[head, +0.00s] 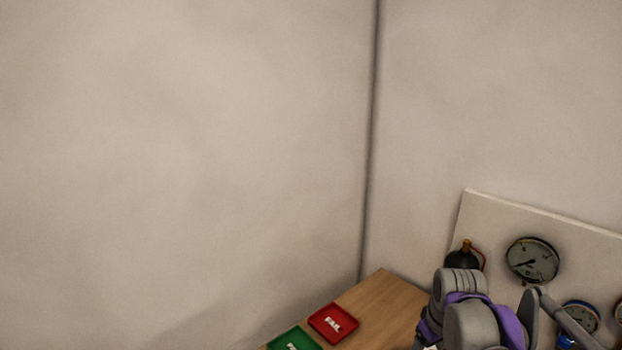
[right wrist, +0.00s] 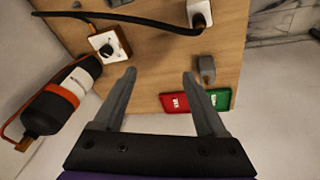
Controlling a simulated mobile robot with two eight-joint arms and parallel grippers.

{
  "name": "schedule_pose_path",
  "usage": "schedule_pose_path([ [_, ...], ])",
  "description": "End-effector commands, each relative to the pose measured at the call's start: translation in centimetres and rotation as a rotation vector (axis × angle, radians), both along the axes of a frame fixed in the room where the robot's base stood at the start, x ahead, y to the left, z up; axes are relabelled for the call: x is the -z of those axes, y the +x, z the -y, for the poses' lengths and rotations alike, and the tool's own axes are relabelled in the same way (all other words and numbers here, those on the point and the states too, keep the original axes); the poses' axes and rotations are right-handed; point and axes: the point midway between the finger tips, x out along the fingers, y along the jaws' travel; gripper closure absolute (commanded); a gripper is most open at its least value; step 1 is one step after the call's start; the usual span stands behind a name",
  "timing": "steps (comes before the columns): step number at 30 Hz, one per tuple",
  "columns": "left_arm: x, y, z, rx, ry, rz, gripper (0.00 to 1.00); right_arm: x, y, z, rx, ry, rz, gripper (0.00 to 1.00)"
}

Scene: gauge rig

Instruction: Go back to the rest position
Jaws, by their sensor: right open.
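In the right wrist view my right gripper (right wrist: 159,74) is open. Its two grey fingers are apart with nothing between them, and the wooden table (right wrist: 155,62) shows beyond. In the head view a grey and purple arm of mine covers part of the lower right, and no fingers can be made out there. My left gripper is in neither view.
A red FAIL tray (head: 334,323) and a green tray (head: 293,340) lie at the table edge. A panel (head: 482,216) with gauges (head: 532,261) stands right. The wrist view shows a black-orange cylinder (right wrist: 58,104), a knobbed white box (right wrist: 108,46), a cable (right wrist: 130,19) and a grey block (right wrist: 206,69).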

Motion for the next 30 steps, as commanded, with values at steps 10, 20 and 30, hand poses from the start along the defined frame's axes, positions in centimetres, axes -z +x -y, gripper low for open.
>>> schedule_pose_path([
  [10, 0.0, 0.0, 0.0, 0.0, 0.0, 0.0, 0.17, 5.0, -13.3, -5.2, 0.194, 0.093, 0.163, 0.26],
  [20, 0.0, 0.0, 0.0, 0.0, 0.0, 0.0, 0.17, 10.1, -19.6, -6.9, 0.301, 0.17, 0.246, 0.26],
  [30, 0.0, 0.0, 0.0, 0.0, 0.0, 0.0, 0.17, 10.4, -19.9, -7.0, 0.308, 0.175, 0.251, 0.26],
])
